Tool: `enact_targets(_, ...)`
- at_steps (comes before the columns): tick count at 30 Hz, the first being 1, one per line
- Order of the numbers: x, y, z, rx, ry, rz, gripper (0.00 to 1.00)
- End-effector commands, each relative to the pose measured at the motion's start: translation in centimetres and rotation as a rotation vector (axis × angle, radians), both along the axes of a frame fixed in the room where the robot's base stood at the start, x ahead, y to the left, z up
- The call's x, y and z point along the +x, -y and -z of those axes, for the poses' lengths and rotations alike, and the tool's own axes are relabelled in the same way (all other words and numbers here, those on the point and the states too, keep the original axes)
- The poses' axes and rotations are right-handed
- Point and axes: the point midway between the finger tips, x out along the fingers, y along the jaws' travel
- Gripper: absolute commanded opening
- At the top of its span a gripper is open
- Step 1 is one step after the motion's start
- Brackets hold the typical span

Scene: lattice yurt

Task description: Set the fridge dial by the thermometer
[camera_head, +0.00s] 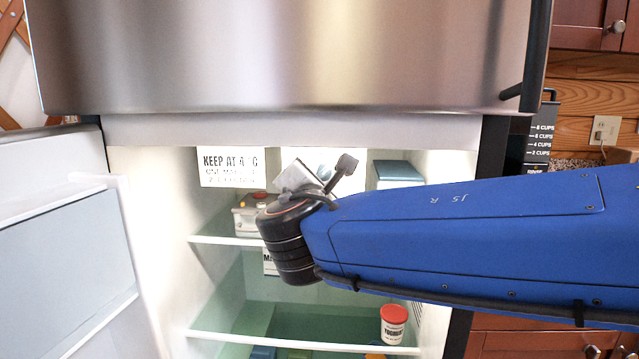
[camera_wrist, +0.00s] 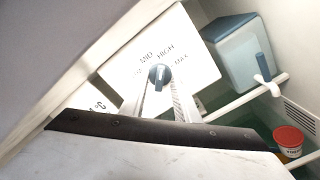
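The fridge dial (camera_wrist: 159,76) is a dark blue-grey knob with a pale pointer line, on a white panel (camera_wrist: 190,55) printed "HIGH" and "MAX". My gripper (camera_wrist: 160,88) is at the dial, its two pale fingers apart with their tips by the knob's sides. I cannot tell whether they touch it. In the head view, my gripper (camera_head: 296,177) is inside the fridge, and my wrist partly hides the panel. A white sign (camera_head: 232,167) reads "KEEP AT 4 C", with part obscured. No thermometer reading is legible.
The fridge door (camera_head: 65,255) stands open at left. A blue-lidded box (camera_head: 398,174) is at the right; a small blue upright piece (camera_wrist: 262,66) shows near the shelf bar. A red-lidded yoghurt tub (camera_head: 394,325) stands lower. The freezer front (camera_head: 280,60) overhangs my arm.

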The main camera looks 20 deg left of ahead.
Motion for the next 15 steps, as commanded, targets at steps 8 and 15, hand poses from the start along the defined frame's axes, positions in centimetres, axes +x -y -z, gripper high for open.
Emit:
enact_targets(8, -3.0, 0.7, -0.1, 0.001, 0.001, -0.003, 0.28)
enact_targets(15, -7.0, 1.5, -0.1, 0.001, 0.001, -0.004, 0.28)
